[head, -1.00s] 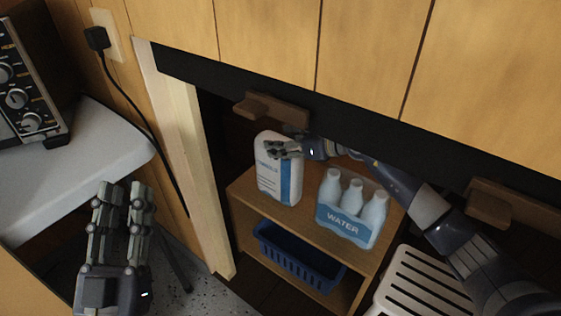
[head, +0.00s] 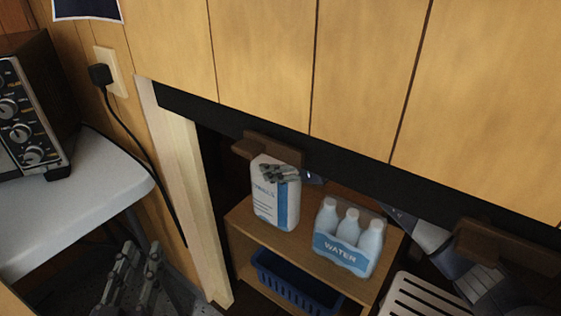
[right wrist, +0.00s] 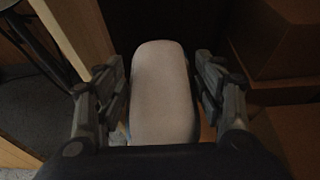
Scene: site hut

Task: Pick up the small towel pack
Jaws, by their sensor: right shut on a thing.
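The small towel pack (head: 264,205) is a white upright pack with a blue stripe and lettering, at the left end of the wooden shelf unit's top in the head view. My right gripper (head: 280,173) is at its upper part, shut on it. In the right wrist view the pale top of the pack (right wrist: 161,90) sits between the two fingers of my right gripper (right wrist: 161,92). I cannot tell whether its base touches the shelf. My left gripper (head: 140,252) is at the lower left, fingers apart and empty, partly cut off by the frame.
A water bottle pack (head: 343,252) stands close to the right on the shelf top (head: 298,243). A blue basket (head: 290,285) is below. A dark counter edge (head: 340,144) and a brown bracket (head: 268,149) hang just above the pack. A pale post (head: 190,200) stands to the left.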

